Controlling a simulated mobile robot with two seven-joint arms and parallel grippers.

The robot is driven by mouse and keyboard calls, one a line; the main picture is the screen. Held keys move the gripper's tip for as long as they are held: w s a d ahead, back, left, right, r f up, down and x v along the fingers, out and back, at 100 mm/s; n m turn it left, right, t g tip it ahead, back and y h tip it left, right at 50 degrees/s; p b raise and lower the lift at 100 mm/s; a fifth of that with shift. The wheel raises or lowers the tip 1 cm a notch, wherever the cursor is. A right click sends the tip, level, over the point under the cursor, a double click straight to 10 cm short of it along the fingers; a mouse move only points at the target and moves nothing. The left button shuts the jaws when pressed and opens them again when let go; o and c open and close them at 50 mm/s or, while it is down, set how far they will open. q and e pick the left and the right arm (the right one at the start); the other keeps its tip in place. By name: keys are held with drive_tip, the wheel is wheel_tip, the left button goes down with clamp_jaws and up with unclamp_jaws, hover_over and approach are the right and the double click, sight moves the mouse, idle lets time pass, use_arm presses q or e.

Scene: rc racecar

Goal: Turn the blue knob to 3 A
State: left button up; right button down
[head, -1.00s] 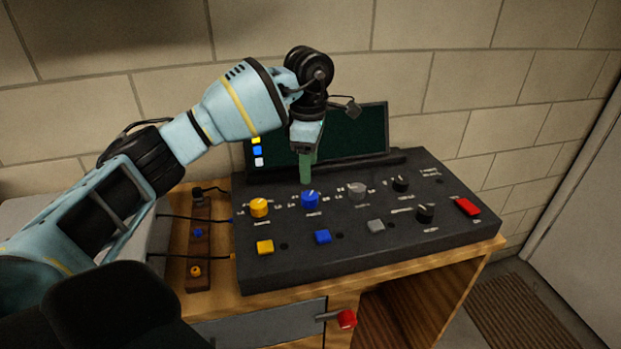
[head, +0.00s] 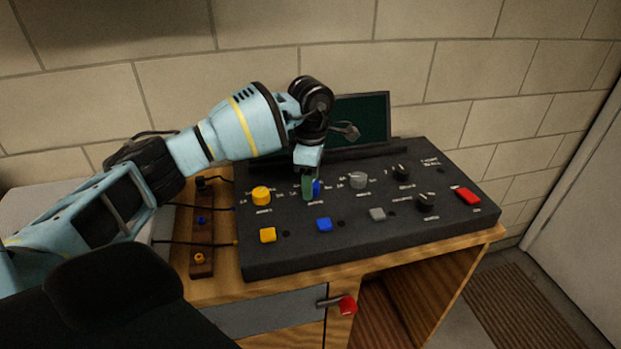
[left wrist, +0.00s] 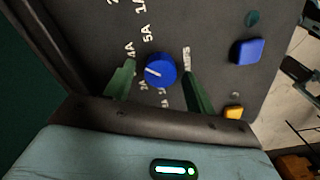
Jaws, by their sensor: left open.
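The blue knob (left wrist: 161,70) is on the dark control panel, with a white pointer line and white amp labels around it. In the head view the knob (head: 317,187) is partly hidden behind my left gripper (head: 309,188). In the left wrist view my left gripper (left wrist: 158,88) is open, with one green finger on each side of the knob. A gap shows between the knob and each finger. The pointer line slants; I cannot tell surely which label it marks. "5A" and "4A" labels read near the knob. My right gripper is not in view.
The control panel (head: 380,240) stands on a wooden desk. A yellow knob (head: 261,196), a grey knob (head: 358,180) and black knobs sit beside the blue one. A blue button (head: 324,225) lies in front. A dark screen (head: 362,118) stands behind.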

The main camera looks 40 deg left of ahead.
use_arm(q)
drive_tip(key=shift+c, duration=0.2)
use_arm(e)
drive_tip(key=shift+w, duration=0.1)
use_arm(q)
drive_tip(key=c, duration=0.7)
drive_tip(key=shift+c, duration=1.1)
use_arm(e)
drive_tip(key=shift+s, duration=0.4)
